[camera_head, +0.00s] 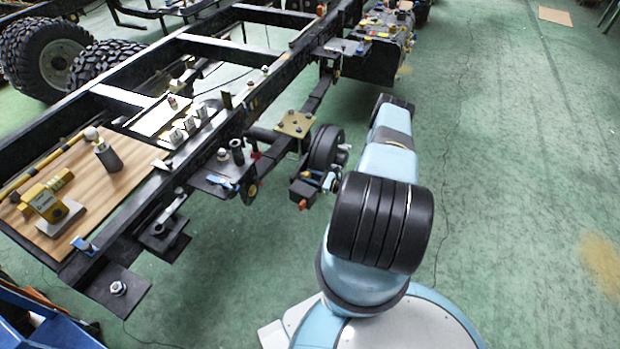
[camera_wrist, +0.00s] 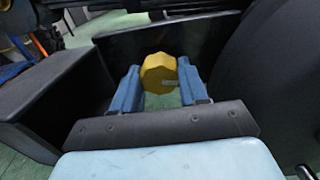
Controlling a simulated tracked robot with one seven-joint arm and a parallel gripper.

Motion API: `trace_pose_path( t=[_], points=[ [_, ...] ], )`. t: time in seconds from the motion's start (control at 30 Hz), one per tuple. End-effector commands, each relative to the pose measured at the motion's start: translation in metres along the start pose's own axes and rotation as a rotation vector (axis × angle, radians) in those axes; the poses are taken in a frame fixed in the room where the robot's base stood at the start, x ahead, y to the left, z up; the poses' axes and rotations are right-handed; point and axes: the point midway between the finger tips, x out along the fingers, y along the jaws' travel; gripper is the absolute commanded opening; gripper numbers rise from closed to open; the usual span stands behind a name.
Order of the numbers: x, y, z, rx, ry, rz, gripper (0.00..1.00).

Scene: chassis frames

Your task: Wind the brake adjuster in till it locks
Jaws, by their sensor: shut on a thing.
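The brake adjuster appears in the wrist view as a yellow faceted knob (camera_wrist: 158,70) with a small pale label. My gripper (camera_wrist: 158,78) is shut on it, one blue finger on each side. The adjuster sits low between a dark block on the left and a large dark rounded part on the right. In the head view my gripper (camera_head: 331,181) is beside the black brake drum (camera_head: 325,146) at the chassis frame's right side. There I cannot make out the adjuster between the fingers. Whether it is locked does not show.
The black chassis frame (camera_head: 180,48) runs diagonally across the left. A wooden board (camera_head: 118,187) bearing a yellow tool lies on it. Large tyres (camera_head: 45,52) stand at the back left. Green floor (camera_head: 520,150) to the right is mostly clear.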

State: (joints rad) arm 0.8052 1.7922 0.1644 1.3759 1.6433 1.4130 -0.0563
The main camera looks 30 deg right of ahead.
Motion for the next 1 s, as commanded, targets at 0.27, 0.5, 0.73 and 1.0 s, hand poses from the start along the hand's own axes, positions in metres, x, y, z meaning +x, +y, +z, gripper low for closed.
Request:
trace_pose_path(
  t=[0.27, 0.5, 0.73, 1.0],
  points=[
    [-0.0008, -0.0018, 0.0005, 0.087, -0.002, -0.004, 0.13],
    [-0.0010, -0.0023, 0.0002, 0.272, -0.001, -0.004, 0.13],
    [-0.0009, -0.0028, 0.0002, 0.491, -0.002, -0.004, 0.13],
    [-0.0011, -0.0034, -0.0004, 0.747, -0.001, -0.005, 0.13]
  ],
)
